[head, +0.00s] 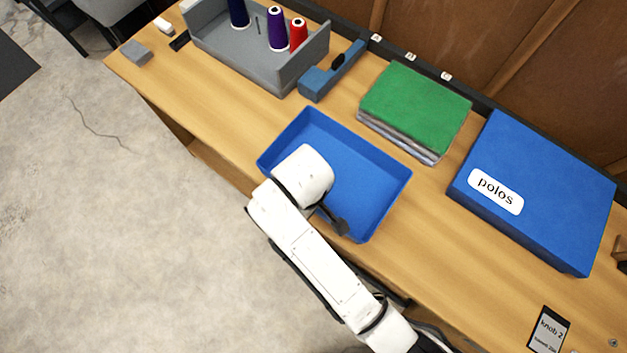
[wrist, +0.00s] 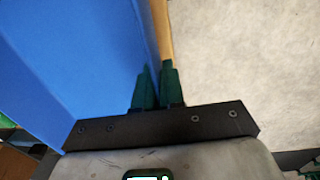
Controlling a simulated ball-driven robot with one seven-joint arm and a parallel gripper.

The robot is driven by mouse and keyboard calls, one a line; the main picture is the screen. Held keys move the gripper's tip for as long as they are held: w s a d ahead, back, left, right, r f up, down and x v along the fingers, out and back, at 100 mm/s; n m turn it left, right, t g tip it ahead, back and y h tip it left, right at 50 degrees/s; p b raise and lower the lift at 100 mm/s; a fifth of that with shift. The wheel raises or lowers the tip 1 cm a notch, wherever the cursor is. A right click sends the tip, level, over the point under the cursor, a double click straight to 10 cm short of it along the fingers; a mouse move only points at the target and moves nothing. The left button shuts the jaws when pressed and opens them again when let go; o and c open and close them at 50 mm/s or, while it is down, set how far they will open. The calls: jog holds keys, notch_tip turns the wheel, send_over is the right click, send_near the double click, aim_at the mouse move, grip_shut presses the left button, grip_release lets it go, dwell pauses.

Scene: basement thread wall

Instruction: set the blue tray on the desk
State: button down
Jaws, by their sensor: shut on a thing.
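The blue tray (head: 375,183) is an empty, shallow open box over the front part of the wooden desk (head: 225,115) in the head view. My white arm crosses its near side and hides part of the near wall. In the wrist view my gripper (wrist: 158,88) is shut on the wall of the blue tray (wrist: 85,60), with one dark green finger inside and one outside. A thin strip of desk edge shows beside that wall, then floor. I cannot tell whether the tray's bottom touches the desk.
Behind the tray are a blue tape dispenser (head: 330,72) and a green-topped folded stack (head: 415,105). A grey thread holder (head: 235,55) with spools stands upper left. A blue "polos" box (head: 540,190) and a phone-like card (head: 548,330) lie right. Bare desk shows left of the tray.

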jog(key=shift+d+f, duration=0.2)
jog(key=shift+f, duration=0.75)
jog(key=shift+d+f, duration=0.15)
jog(key=shift+f, duration=0.8)
jog(key=shift+f, duration=0.1)
jog(key=c, duration=1.2)
grip_release()
jog(key=shift+c, duration=0.2)
jog(key=r, duration=0.7)
jog(key=r+p, duration=0.1)
jog(key=r, duration=0.2)
jog(key=shift+s+a+r, duration=0.2)
jog(key=shift+s+r, duration=0.05)
jog(key=shift+r, duration=0.05)
jog(key=shift+r+p, duration=0.7)
jog(key=shift+r, duration=0.1)
